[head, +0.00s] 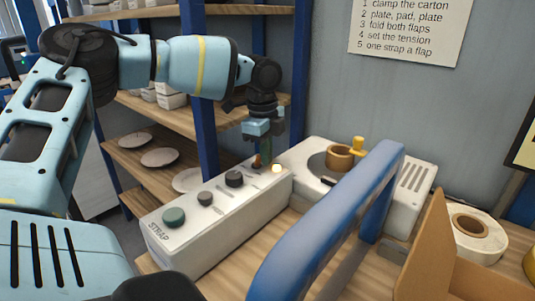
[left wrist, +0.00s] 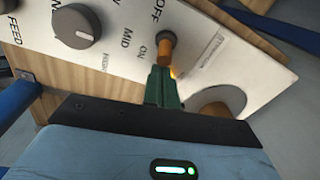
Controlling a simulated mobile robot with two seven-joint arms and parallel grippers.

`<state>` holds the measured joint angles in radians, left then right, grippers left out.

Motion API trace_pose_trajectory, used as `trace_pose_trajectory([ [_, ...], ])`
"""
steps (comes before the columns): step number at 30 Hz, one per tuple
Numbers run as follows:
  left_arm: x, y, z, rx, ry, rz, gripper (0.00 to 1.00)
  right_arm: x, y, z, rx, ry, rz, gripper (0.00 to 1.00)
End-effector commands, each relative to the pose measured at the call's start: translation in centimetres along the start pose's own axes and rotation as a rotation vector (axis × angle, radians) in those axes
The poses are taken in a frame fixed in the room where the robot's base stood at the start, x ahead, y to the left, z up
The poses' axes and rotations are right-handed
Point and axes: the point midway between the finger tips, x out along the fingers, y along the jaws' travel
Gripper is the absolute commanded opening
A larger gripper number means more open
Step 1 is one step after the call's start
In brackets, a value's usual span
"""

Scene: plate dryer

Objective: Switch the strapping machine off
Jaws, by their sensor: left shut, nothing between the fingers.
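The strapping machine (head: 205,212) is a long white box on the wooden table in the head view. It has a green STRAP button (head: 174,216), dark knobs (head: 234,179) and a lit lamp (head: 276,168) at its far end. A small orange toggle switch (left wrist: 167,44) stands by the OFF and ON labels in the left wrist view. My left gripper (head: 264,150) points down over the panel's far end. Its green fingers (left wrist: 163,88) are shut and empty, right beside the toggle on the ON side. I cannot tell whether they touch it. My right gripper is out of view.
A blue padded bar (head: 330,220) arches across the table in front of the white unit with a tape roll (head: 339,157). An open carton (head: 450,260) and a white roll (head: 475,232) stand at the right. Shelves with plates (head: 160,157) and a blue post are behind.

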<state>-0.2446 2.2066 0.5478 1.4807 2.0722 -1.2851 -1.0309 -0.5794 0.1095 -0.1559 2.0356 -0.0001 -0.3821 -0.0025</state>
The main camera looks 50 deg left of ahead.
Motion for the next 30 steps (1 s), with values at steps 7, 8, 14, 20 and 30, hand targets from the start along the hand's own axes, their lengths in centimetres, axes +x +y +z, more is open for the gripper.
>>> trace_pose_trajectory([
  [7, -0.8, -0.4, 1.7, -0.007, 0.079, 0.013, 0.00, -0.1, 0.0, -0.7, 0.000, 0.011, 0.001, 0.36],
  [8, -0.8, -0.4, 1.8, -0.006, 0.078, 0.013, 0.00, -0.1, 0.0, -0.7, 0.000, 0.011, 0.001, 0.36],
  [14, -0.8, -0.4, 1.8, -0.004, 0.076, 0.013, 0.00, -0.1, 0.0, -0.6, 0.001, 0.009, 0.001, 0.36],
  [20, -1.0, -0.4, 1.8, -0.004, 0.076, 0.013, 0.00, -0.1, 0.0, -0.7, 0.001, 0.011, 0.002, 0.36],
  [30, -2.4, -0.5, 1.8, -0.004, 0.076, 0.013, 0.00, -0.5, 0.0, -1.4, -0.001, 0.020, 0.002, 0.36],
])
